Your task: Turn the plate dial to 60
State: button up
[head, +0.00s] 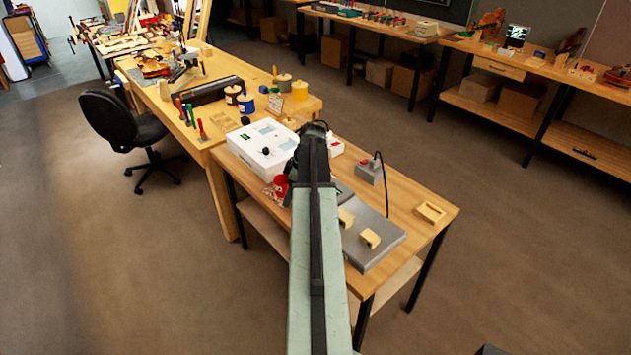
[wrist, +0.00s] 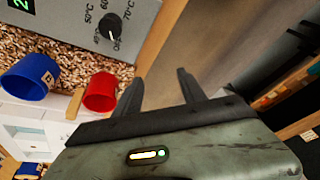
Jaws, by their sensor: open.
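The plate dial (wrist: 110,31) is a black round knob on a grey panel (wrist: 76,24) at the top of the wrist view. Markings of 50, 60 and 70 °C and Off surround it. A pale mark shows at the knob's lower side, towards Off; its exact setting is hard to read. A green lit display (wrist: 20,5) is at the panel's corner. The grey plate (head: 385,247) lies on the small bench in the head view; my arm hides the dial there. My gripper (wrist: 160,78) is open and empty, with its fingertips apart from the dial.
A red cup (wrist: 101,93) stands close to the left finger, with a blue cup (wrist: 30,80) farther left. A white box (head: 262,148) is behind my arm. Two pale blocks lie on the plate, one being the front block (head: 369,238). A wooden tray (head: 430,212) is to the right.

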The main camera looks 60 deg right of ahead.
jog(key=s+d+r+n+t+p, duration=0.1)
jog(key=s+d+r, duration=0.2)
jog(key=s+d, duration=0.55)
jog(key=b+x, duration=0.7)
jog(key=x, duration=0.1)
jog(key=shift+w, duration=0.25)
jog(key=shift+r, duration=0.1)
jog(key=shift+c, duration=0.3)
